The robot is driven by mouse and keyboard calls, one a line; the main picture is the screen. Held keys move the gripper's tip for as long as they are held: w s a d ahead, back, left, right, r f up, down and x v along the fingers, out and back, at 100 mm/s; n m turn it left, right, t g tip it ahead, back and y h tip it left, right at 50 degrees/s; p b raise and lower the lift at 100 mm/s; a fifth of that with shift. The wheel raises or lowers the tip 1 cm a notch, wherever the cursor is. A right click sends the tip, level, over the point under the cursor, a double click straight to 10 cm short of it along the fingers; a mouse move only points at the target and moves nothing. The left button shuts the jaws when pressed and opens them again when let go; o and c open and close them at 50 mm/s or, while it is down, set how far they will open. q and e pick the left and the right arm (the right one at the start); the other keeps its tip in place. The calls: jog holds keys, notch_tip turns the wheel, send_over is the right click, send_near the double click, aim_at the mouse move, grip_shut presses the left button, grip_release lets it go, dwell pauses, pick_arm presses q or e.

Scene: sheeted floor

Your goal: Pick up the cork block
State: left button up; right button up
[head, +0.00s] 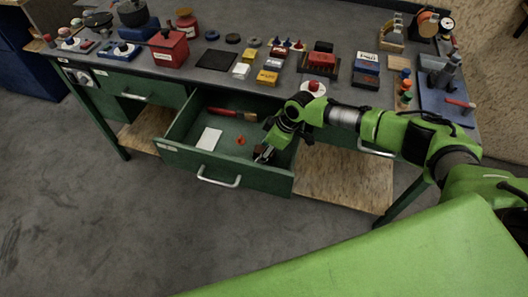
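An open green drawer (222,179) sticks out from the workbench. My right gripper (262,155) reaches down into its right part, fingers low. A small dark brown block (259,148), which may be the cork block, shows right at the fingertips and is partly covered by them. I cannot tell whether the fingers are closed on it or only beside it. My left gripper is not in view.
The drawer also holds a white card (209,138), a small orange-red piece (240,140) and a red-handled brush (232,113). The bench top (215,83) above is crowded with boxes, tins and tools. The floor (110,220) in front is clear.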

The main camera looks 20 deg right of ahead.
jog(key=c, duration=1.2)
jog(key=shift+c, duration=0.2)
notch_tip(320, 180, up, 10)
jog(key=shift+r+b, duration=0.1)
jog(key=shift+b, duration=0.3)
